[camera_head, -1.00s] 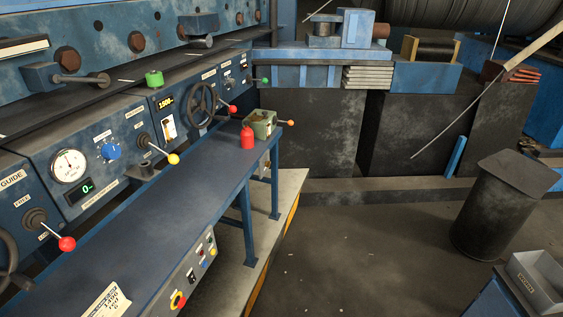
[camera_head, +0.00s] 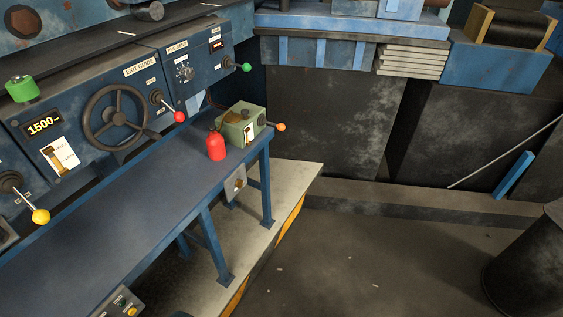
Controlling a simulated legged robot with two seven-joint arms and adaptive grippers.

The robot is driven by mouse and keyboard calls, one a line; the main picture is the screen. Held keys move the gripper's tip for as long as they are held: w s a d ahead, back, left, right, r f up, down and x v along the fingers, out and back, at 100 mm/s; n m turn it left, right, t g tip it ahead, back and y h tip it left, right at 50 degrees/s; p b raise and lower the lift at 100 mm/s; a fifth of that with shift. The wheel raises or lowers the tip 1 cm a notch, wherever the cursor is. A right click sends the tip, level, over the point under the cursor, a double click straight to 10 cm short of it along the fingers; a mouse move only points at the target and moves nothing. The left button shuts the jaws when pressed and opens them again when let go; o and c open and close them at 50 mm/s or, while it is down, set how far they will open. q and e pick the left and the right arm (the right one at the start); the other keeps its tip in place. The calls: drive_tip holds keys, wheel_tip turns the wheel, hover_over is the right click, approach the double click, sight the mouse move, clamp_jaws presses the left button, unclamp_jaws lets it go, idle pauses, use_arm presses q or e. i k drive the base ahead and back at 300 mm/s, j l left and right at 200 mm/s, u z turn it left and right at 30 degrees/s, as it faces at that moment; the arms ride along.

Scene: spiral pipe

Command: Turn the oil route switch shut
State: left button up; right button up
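No switch in view carries a label that I can read as oil route. A small green box (camera_head: 240,124) with a dark round part on its side and a lever ending in an orange knob (camera_head: 280,127) sits at the far end of the blue bench (camera_head: 130,205). A red bottle (camera_head: 216,146) stands just left of the box. On the console behind are levers with a red knob (camera_head: 179,117), a green knob (camera_head: 246,67) and a yellow knob (camera_head: 41,216). Neither of my grippers shows.
A handwheel (camera_head: 115,117) under an exit guide label sits on the console. Bench legs (camera_head: 214,245) stand on a pale platform with a yellow-striped edge (camera_head: 290,221). Open dark floor (camera_head: 380,255) lies to the right, with a dark drum (camera_head: 530,270) at the far right.

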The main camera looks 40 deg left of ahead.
sight(239, 183)
drive_tip(key=i+u, duration=0.25)
drive_tip(key=i, duration=0.2)
drive_tip(key=i+l+u, duration=0.2)
drive_tip(key=i, duration=0.2)
drive_tip(key=i+l+u, duration=0.25)
drive_tip(key=i, duration=0.15)
